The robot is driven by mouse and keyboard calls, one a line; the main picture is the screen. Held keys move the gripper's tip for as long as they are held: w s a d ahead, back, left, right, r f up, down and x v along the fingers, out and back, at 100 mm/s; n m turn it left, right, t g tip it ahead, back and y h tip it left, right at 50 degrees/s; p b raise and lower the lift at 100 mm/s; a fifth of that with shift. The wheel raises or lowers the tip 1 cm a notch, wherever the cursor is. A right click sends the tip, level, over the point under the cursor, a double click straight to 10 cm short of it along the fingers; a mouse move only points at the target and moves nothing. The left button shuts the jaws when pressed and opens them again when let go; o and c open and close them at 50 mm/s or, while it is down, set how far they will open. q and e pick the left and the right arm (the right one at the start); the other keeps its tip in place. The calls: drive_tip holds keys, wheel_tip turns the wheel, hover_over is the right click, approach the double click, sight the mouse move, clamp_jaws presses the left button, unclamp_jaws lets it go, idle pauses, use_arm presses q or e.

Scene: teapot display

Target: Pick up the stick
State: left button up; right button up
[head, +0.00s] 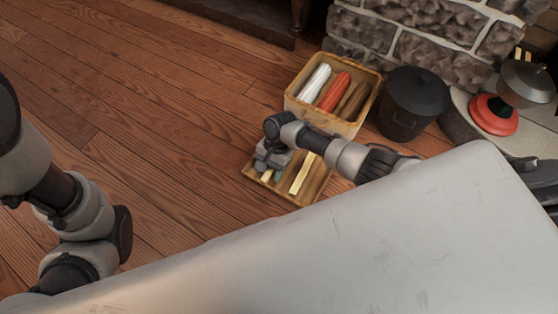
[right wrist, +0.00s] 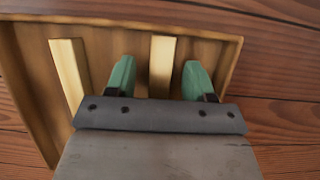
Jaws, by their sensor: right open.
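Two pale yellow sticks lie in a shallow wooden tray (head: 317,188), which also shows in the right wrist view (right wrist: 215,27). My right gripper (head: 268,171) is over the left part of the tray, pointing down. In the right wrist view my right gripper (right wrist: 159,82) is open, with one green finger on each side of one stick (right wrist: 162,62). The other stick (right wrist: 69,75) lies to the left, outside the fingers; in the head view this stick (head: 302,174) is to the right of the gripper. My left gripper is out of view.
A wooden box (head: 308,112) with white, red and brown long pieces stands just behind the tray. A black lidded pot (head: 412,100) is to its right, near a stone wall (head: 405,38). Wooden floor (head: 160,120) is clear to the left of the tray.

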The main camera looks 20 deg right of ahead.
idle(0.4)
clamp_jaws()
